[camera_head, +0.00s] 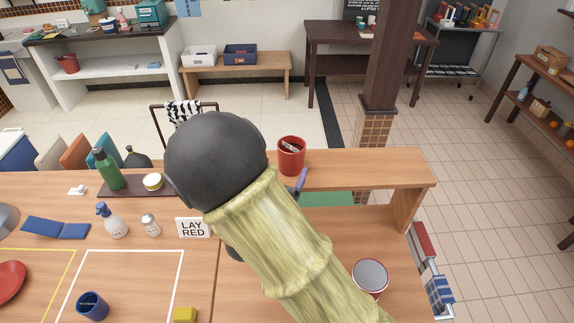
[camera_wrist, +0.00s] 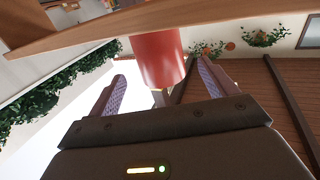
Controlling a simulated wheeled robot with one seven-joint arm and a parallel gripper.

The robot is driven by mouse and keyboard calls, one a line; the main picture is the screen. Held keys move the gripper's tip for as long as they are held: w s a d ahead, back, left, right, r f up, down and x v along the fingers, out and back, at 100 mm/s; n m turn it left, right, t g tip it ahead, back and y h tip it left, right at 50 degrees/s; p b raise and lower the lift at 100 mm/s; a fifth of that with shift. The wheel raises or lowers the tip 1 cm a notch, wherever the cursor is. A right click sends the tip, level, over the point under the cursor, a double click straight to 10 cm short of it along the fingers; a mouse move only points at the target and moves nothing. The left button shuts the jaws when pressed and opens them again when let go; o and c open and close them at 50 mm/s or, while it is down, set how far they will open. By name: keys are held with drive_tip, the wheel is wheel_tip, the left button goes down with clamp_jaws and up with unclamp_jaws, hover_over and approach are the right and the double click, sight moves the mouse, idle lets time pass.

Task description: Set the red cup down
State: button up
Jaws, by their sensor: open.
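The red cup (camera_head: 291,157) stands upright on the raised wooden shelf (camera_head: 370,168), with a pale and dark item or label at its mouth. In the wrist view the red cup (camera_wrist: 158,58) appears upside down, with its base against the plank. My gripper (camera_wrist: 162,72) is open, its two purple-padded fingers spread to either side of the cup's line. The cup seems to lie just beyond the fingertips. In the head view my arm hides most of the gripper; only one purple finger (camera_head: 301,181) shows, just below the cup.
A second red round container (camera_head: 370,277) stands on the lower table at right. A "LAY RED" sign (camera_head: 193,228), a shaker (camera_head: 151,225), a spray bottle (camera_head: 112,221) and a blue cup (camera_head: 92,305) are left of my arm. The shelf right of the cup is clear.

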drive_tip(key=b+v, duration=0.2)
drive_tip(key=v, duration=0.5)
drive_tip(key=shift+s, duration=0.3)
drive_tip(key=shift+w, duration=0.1)
idle(0.3)
